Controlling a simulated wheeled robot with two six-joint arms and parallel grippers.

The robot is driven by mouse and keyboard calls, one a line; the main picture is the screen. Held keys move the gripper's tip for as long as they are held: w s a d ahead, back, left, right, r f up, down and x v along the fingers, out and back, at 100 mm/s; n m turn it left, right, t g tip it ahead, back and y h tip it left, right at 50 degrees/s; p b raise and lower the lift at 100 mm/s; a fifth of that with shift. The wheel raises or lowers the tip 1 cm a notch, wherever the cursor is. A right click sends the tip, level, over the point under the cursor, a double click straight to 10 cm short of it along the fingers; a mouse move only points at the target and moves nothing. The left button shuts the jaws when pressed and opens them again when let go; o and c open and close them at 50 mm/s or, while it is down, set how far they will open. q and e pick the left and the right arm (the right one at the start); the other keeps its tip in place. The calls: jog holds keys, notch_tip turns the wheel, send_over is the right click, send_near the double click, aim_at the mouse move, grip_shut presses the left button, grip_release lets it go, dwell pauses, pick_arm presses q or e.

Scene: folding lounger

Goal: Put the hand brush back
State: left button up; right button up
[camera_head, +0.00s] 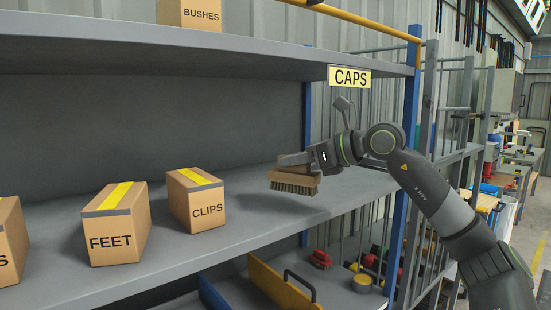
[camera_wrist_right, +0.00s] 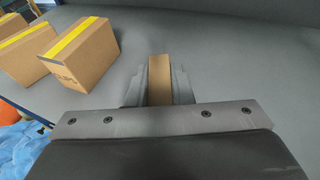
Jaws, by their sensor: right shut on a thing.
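The hand brush (camera_head: 295,181) has a brown wooden block and dark bristles that point down. My right gripper (camera_head: 296,161) is shut on it, and the brush hangs a little above the grey middle shelf (camera_head: 250,215), right of the CLIPS box. In the right wrist view the brush's brown back (camera_wrist_right: 160,78) shows between the two fingers (camera_wrist_right: 159,85). A yellow CAPS label (camera_head: 350,77) is on the edge of the upper shelf, above and right of the brush. My left gripper is not in view.
Cardboard boxes marked CLIPS (camera_head: 197,199) and FEET (camera_head: 117,224) stand on the middle shelf to the left. A blue upright (camera_head: 408,115) bounds the shelf at right. The shelf around the brush is clear. A lower shelf holds red items (camera_head: 320,259) and a yellow-sided tray (camera_head: 278,284).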

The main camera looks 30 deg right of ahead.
aim_at(276, 169)
jog(key=w, duration=0.1)
jog(key=w+a+p, duration=0.2)
jog(key=shift+w, duration=0.4)
jog(key=shift+w+a+r, duration=0.15)
jog(key=shift+w, duration=0.1)
notch_tip(276, 169, down, 3)
jog(key=shift+r+p, duration=0.1)
jog(key=shift+p, duration=0.85)
jog(key=shift+f, duration=0.5)
jog(key=o, duration=0.9)
